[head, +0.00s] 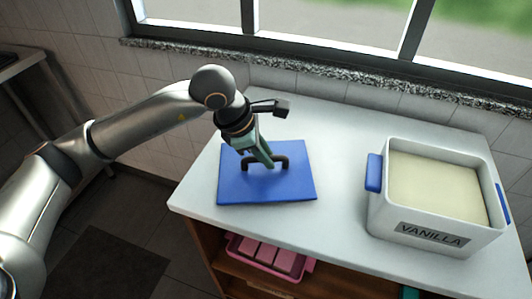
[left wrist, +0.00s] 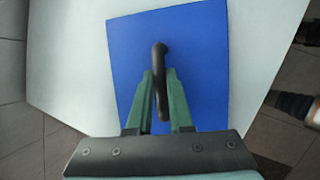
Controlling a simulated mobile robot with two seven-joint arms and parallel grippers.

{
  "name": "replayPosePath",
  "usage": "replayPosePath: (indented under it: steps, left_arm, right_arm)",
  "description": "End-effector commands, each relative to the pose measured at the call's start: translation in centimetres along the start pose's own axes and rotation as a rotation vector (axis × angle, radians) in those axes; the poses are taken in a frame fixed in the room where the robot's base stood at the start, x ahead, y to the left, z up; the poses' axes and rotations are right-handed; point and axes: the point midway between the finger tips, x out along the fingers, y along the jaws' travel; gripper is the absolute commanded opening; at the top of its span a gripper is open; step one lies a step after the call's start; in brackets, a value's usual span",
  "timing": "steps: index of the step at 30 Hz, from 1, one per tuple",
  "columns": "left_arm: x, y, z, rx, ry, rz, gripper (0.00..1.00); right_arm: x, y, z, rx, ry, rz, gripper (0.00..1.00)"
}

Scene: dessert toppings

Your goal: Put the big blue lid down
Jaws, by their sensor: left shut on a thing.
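The big blue lid (head: 290,186) is a flat blue square with a dark arched handle (head: 281,162). It appears to lie flat on, or just above, the white counter at the left of the head view. My left gripper (head: 265,160) is over the lid and shut on its handle. In the left wrist view, the green fingers (left wrist: 162,105) close on both sides of the handle (left wrist: 160,65), with the blue lid (left wrist: 205,60) below. I cannot tell for sure whether the lid touches the counter. My right gripper is not in view.
A white tub marked VANILLA (head: 432,239) with blue side handles stands open on the right of the counter (head: 338,130), filled with pale yellow content. A pink tray (head: 268,262) sits on the shelf below. A window sill runs behind. The counter between lid and tub is clear.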

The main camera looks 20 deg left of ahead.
Motion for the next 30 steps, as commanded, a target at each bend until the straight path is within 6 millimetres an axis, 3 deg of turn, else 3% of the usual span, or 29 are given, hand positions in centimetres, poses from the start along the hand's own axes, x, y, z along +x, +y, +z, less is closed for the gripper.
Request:
replayPosePath:
  steps: [8,9,16,26,30]
  left_arm:
    - [0.4,-0.1,-0.2,0.000,0.000,0.001,0.00]
    - [0.2,0.0,-0.1,0.000,0.000,0.000,0.23]
    - [0.2,-0.1,-0.1,-0.001,0.001,0.000,0.49]
    - [-0.2,0.0,0.1,-0.001,0.000,0.000,0.49]
    - [-2.0,0.2,0.1,-0.001,-0.001,0.005,0.49]
  right_arm:
    - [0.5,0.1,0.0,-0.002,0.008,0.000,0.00]
    - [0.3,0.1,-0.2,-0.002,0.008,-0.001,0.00]
    - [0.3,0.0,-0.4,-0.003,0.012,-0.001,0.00]
    - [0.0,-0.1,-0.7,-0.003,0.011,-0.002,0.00]
    - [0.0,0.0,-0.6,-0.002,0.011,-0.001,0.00]
